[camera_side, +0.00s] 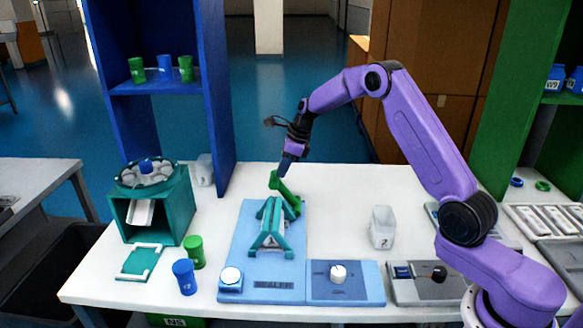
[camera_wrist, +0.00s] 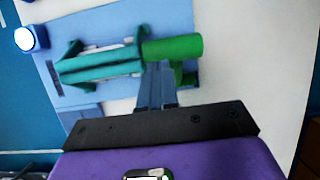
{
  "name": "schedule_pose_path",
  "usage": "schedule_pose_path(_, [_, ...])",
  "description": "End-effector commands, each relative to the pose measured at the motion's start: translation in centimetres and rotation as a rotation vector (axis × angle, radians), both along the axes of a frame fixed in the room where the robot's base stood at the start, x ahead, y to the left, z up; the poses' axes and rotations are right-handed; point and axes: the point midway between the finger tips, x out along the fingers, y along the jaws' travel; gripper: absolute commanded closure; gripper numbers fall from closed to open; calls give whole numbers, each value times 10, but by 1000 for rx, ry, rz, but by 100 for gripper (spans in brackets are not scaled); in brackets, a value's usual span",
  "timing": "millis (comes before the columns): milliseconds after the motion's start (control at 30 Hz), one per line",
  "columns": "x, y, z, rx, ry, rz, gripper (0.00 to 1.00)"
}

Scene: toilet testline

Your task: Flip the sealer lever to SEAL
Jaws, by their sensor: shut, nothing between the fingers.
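The sealer (camera_side: 270,228) is a teal frame on a light-blue base plate (camera_side: 257,262). Its green lever (camera_side: 287,192) stands at the far end of the frame, its thick grip up and tilted. My gripper (camera_side: 284,172) is shut and empty, pointing down right at the top of the lever. In the wrist view the shut blue fingers (camera_wrist: 157,72) reach the side of the thick green lever (camera_wrist: 172,48), next to the teal frame (camera_wrist: 98,68). They look touching or nearly so; I cannot tell which. No SEAL marking is readable.
A white button (camera_side: 231,276) and a dial panel (camera_side: 345,282) are at the front. A clear container (camera_side: 382,227) stands to the right. A teal machine (camera_side: 152,205), a green cup (camera_side: 194,252) and a blue cup (camera_side: 184,276) stand left. A blue shelf (camera_side: 219,100) rises behind left.

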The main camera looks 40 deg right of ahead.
Motion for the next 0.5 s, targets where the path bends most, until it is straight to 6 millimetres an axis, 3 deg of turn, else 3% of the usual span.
schedule_pose_path(500, [15, 15, -7, 1, 0, -1, 100])
